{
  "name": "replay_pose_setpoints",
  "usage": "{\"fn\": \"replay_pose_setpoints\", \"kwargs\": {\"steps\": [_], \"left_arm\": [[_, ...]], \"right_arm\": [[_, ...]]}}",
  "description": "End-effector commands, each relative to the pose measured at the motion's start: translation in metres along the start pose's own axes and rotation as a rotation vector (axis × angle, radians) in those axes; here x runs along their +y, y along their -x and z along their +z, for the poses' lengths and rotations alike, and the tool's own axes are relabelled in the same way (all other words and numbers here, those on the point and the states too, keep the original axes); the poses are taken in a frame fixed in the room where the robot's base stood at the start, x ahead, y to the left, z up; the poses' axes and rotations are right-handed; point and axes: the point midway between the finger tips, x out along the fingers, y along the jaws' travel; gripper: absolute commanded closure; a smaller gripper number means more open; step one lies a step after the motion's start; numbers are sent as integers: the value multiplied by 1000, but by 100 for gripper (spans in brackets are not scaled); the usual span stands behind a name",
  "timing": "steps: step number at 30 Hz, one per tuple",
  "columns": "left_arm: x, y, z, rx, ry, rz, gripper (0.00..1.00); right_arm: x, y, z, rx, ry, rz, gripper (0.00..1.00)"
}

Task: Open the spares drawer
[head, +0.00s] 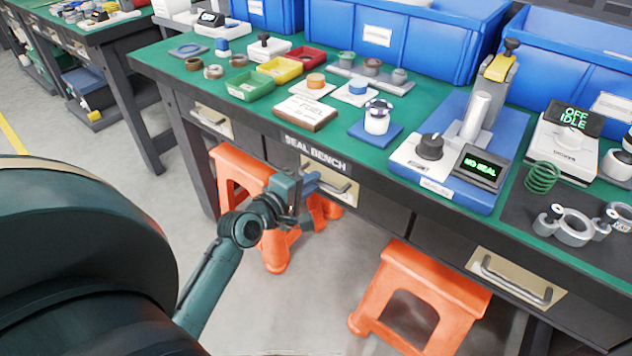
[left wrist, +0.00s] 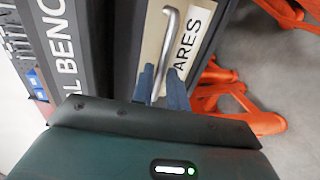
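The spares drawer (head: 375,207) is the dark middle drawer under the bench and looks closed. Its pale label plate carries a metal bar handle (head: 340,188). In the left wrist view the handle (left wrist: 168,40) runs down beside the label, whose visible letters read "ARES" (left wrist: 188,45). My left gripper (head: 314,182) is at the left part of this handle. In the left wrist view its two blue-grey fingers (left wrist: 161,88) stand on either side of the bar, with a small gap showing, so it looks open around the handle. My right gripper is out of view.
Orange stools (head: 420,295) stand below the bench. Other drawers with bar handles sit at left (head: 212,120) and right (head: 515,280). The green bench top (head: 335,135) holds trays, a test device (head: 450,165) and blue bins (head: 390,38). Floor in front is clear.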

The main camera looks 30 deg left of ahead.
Motion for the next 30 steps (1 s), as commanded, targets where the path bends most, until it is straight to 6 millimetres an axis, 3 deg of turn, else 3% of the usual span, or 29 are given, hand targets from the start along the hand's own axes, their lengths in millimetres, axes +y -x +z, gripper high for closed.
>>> {"fn": "replay_pose_setpoints", "kwargs": {"steps": [7, 16, 21, 30], "left_arm": [[0, -21, 0, 0, 0, 0, 85], [0, -23, 0, 0, 0, 0, 86], [0, -22, 0, 0, 0, 0, 99], [0, -22, 0, 1, 0, 0, 100]], "right_arm": [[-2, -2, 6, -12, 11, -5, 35], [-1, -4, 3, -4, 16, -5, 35], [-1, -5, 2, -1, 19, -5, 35], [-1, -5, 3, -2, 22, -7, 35]]}}
